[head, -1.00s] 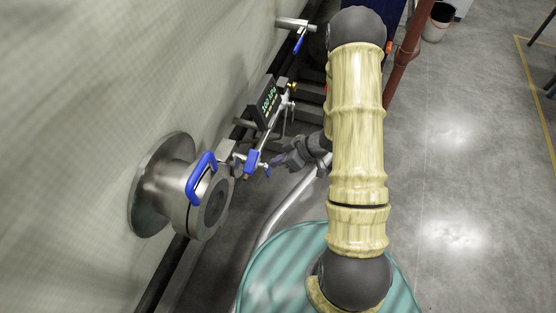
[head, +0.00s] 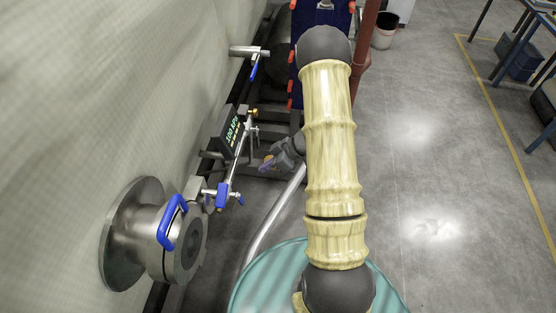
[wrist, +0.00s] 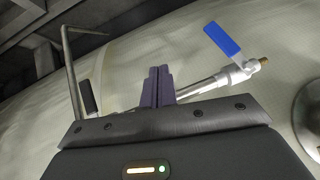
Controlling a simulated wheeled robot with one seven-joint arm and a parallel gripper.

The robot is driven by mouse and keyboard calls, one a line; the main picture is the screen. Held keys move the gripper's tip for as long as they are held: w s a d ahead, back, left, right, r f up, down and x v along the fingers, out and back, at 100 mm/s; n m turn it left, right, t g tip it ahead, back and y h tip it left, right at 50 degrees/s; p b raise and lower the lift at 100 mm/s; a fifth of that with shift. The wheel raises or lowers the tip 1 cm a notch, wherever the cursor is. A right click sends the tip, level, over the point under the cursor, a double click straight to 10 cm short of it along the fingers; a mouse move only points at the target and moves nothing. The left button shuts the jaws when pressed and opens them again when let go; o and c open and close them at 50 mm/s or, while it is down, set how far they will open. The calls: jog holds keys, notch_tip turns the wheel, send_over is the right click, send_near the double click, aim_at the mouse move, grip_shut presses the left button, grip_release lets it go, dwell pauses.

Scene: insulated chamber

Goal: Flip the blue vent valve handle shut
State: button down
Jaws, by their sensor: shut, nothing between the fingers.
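A small valve with a blue handle (head: 222,194) sits at the near end of a thin metal pipe assembly beside the chamber wall. Another blue lever (head: 254,69) hangs from a pipe farther back. The frames do not settle which is the vent valve. In the wrist view a blue lever (wrist: 222,39) stands tilted off a silver valve body with a brass end, right of the fingers. My gripper (head: 268,163) is shut and empty, right of the thin pipe assembly and apart from it. Its closed fingers also show in the wrist view (wrist: 158,86).
A round metal flange (head: 122,240) with a blue loop handle (head: 170,222) projects from the wall at lower left. A display box (head: 229,132) sits beside the thin pipe. A reddish-brown pipe (head: 366,40) stands behind my arm.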

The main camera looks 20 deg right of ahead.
jog(key=d, duration=0.3)
jog(key=w+d+b, duration=0.1)
jog(key=shift+d+r, duration=0.15)
jog(key=shift+r, duration=0.25)
jog(key=shift+w, duration=0.15)
jog(key=w+r+m+t+h+b, duration=0.4)
jog(key=r+m+h+b, duration=0.1)
jog(key=r+h, duration=0.3)
jog(key=s+a+m+g+b, duration=0.1)
jog(key=s+a, duration=0.3)
jog(key=s, duration=0.5)
jog(key=s+a+m+g+b, duration=0.2)
jog(key=s+a+m+g, duration=0.1)
jog(key=s, duration=0.7)
jog(key=shift+s+a+r+m+g+h, duration=0.25)
jog(key=shift+a+r+m+g+h, duration=0.15)
jog(key=shift+m, duration=0.4)
